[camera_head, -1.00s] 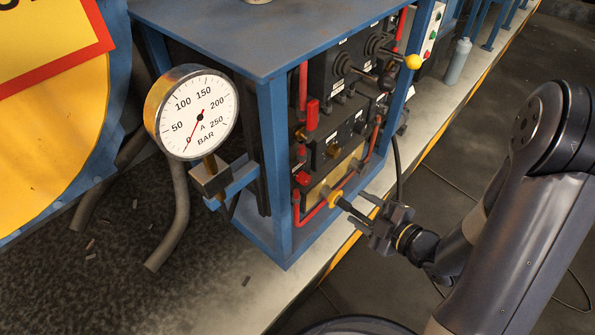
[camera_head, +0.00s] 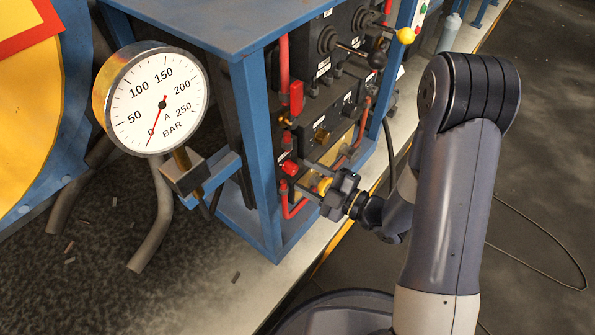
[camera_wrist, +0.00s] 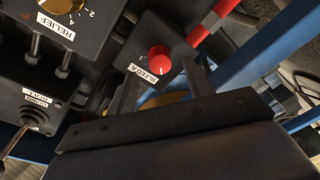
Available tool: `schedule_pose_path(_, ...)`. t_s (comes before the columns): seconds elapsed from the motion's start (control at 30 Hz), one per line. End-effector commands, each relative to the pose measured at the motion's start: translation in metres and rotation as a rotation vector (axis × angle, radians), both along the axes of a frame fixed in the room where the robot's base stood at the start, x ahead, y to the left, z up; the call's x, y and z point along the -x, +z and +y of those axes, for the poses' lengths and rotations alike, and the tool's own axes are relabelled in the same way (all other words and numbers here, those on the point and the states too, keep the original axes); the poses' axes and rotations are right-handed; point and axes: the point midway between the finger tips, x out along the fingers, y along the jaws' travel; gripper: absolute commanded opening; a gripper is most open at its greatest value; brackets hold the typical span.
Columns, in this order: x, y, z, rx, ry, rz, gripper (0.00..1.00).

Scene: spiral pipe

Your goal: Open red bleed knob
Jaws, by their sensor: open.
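The red bleed knob (camera_wrist: 159,59) sits on a dark block labelled "BLEED A" in the wrist view. It also shows at the lower left of the panel in the head view (camera_head: 289,168). My gripper (camera_head: 305,176) is open and empty beside the panel, its two fingers pointing at the knob. In the wrist view the fingers of my gripper (camera_wrist: 158,80) lie to the left and right below the knob, which appears between them. I cannot tell how much depth separates the fingertips from the knob.
A pressure gauge (camera_head: 157,100) stands left of the blue frame (camera_head: 255,150), its needle near 0. A relief knob (camera_wrist: 62,5) and a lever (camera_wrist: 18,138) show in the wrist view. Red pipes (camera_head: 284,70) and a yellow-tipped lever (camera_head: 405,35) are above. Grey floor (camera_head: 520,170) is open at right.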

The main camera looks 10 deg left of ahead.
Motion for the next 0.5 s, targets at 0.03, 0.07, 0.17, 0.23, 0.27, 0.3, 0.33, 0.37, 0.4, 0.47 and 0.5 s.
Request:
schedule_pose_path(0.03, -0.002, 0.0, 0.008, -0.001, 0.004, -0.001, 0.5)
schedule_pose_path(0.07, -0.003, 0.0, 0.011, -0.001, 0.004, -0.001, 0.5)
schedule_pose_path(0.17, -0.008, 0.0, 0.021, 0.0, 0.003, -0.002, 0.5)
schedule_pose_path(0.23, -0.01, 0.0, 0.026, 0.0, 0.001, -0.001, 0.5)
schedule_pose_path(0.27, -0.011, 0.0, 0.028, 0.0, 0.001, 0.0, 0.5)
schedule_pose_path(0.3, -0.012, 0.0, 0.03, 0.0, 0.001, 0.001, 0.5)
schedule_pose_path(0.33, -0.012, 0.0, 0.031, 0.0, 0.001, 0.001, 0.5)
schedule_pose_path(0.37, -0.012, 0.0, 0.032, 0.0, 0.0, 0.001, 0.5)
schedule_pose_path(0.4, -0.013, 0.0, 0.032, 0.0, -0.001, 0.001, 0.5)
schedule_pose_path(0.47, -0.013, 0.0, 0.033, -0.001, -0.001, 0.001, 0.5)
schedule_pose_path(0.5, -0.013, 0.0, 0.033, -0.001, -0.001, 0.001, 0.5)
